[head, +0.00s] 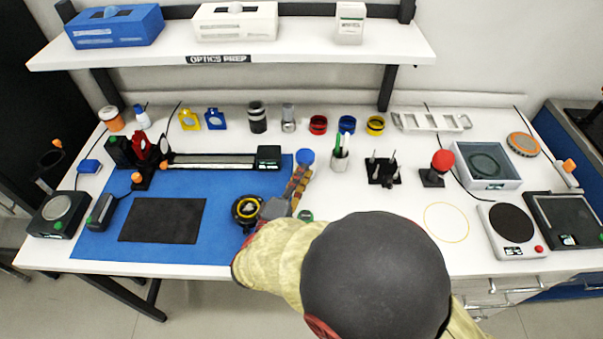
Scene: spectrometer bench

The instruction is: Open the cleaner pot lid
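My arm reaches in from the bottom and hides part of the bench. The grey end of my gripper (273,209) is low over the right edge of the blue mat, mostly hidden by the arm. Its fingers are not clear enough to show open or shut. No label shows which one is the cleaner pot.
The blue mat (225,235) carries a black pad (163,220) and a rail (213,161). White bench is free around a yellow ring (446,205).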

